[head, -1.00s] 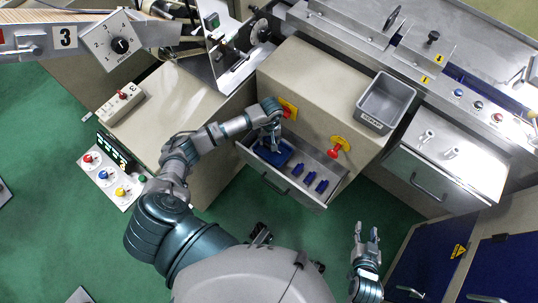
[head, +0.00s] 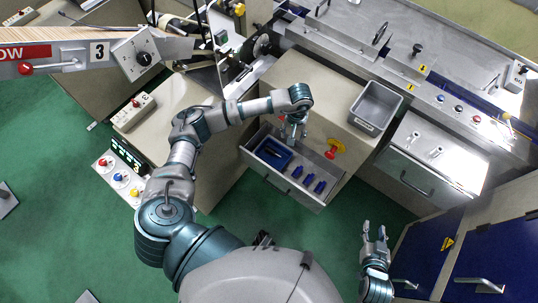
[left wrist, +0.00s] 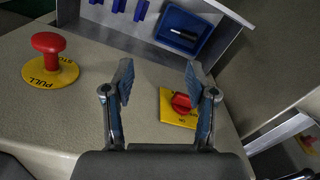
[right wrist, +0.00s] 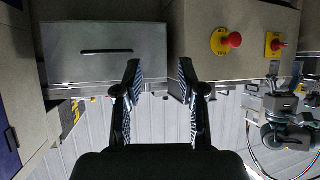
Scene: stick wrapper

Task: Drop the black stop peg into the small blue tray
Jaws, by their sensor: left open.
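The small blue tray (head: 272,154) sits at the left end of the open drawer (head: 305,194). It also shows at the top of the left wrist view (left wrist: 206,40). My left gripper (head: 291,135) is above the rear edge of the drawer, apart from the tray. In the left wrist view its fingers (left wrist: 160,85) are spread and empty. My right gripper (head: 375,238) is open and empty, away from the drawer at the lower right. It also shows open in the right wrist view (right wrist: 160,85).
Several blue pieces (head: 309,181) lie in the drawer right of the tray. A red pull knob (left wrist: 48,43) and a red switch on a yellow plate (left wrist: 181,104) stick out of the cabinet front. A grey bin (head: 376,105) stands on the cabinet top.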

